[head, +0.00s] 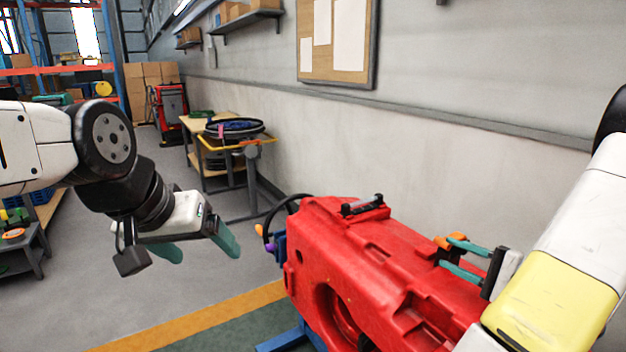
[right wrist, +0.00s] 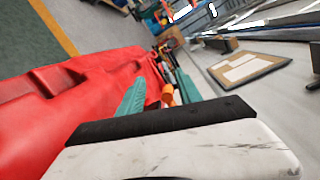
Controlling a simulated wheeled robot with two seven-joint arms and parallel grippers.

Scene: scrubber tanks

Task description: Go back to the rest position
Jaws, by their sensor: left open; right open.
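A large red scrubber tank (head: 365,255) stands in front of me on a blue support. It also fills the left of the right wrist view (right wrist: 60,95). My left gripper (head: 203,248) is open and empty, in the air to the left of the tank. My right gripper (head: 462,257) is open over the tank's right part, with its teal fingers by a small orange part (head: 446,241). The orange part also shows by the fingers in the right wrist view (right wrist: 168,94). I cannot tell whether the fingers touch it.
A cart with a black round tub (head: 234,128) stands behind on the left. A grey low table (head: 22,250) is at the far left. A wall with a cork board (head: 338,40) runs behind the tank. The floor left of the tank is clear.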

